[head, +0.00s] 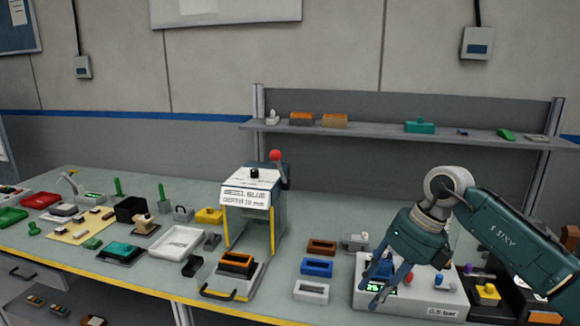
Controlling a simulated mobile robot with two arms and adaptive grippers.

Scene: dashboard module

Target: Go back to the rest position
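My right gripper (378,284) comes in from the right on a teal arm. It points down and left over the white box marked 0.9 bar (440,304), in front of its green display. Its fingers look spread, with nothing seen held between them. I cannot tell whether the fingers touch the box. My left gripper is not in view.
A press with a red-knobbed lever (247,198) stands mid-bench, with an orange-topped part in a tray (236,264) before it. Brown (321,247), blue (317,267) and white (311,291) frames lie beside it. Many small parts crowd the left. A shelf (380,129) runs behind.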

